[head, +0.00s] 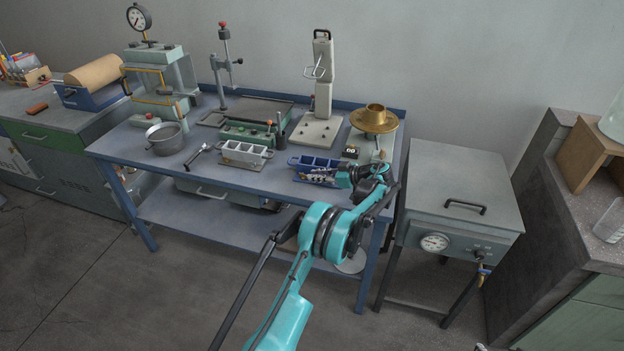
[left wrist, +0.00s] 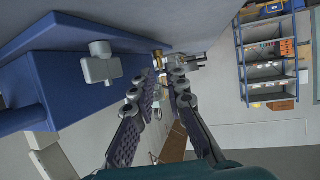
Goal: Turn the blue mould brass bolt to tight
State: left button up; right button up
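The blue mould (head: 316,161) sits near the front right of the blue-framed bench, with grey compartments on top. In the left wrist view its blue side (left wrist: 85,85) fills the left, with a grey knob-like part sticking out. A small brass piece, likely the brass bolt (left wrist: 157,62), shows just past the fingertips beside a grey metal part. My left gripper (left wrist: 164,78) points at it with a gap between its fingers; I see no grip on the bolt. In the head view the left gripper (head: 338,174) is at the mould's right end, partly hiding it. My right gripper is not in view.
A white stand (head: 318,120) and a brass pan (head: 374,119) are behind. A grey lidded box (head: 462,190) stands right of the bench.

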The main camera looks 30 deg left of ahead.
aim_at(303, 176)
pick_arm(q)
jog(key=shift+b+x, duration=0.3)
jog(key=shift+x, duration=1.05)
grip_shut()
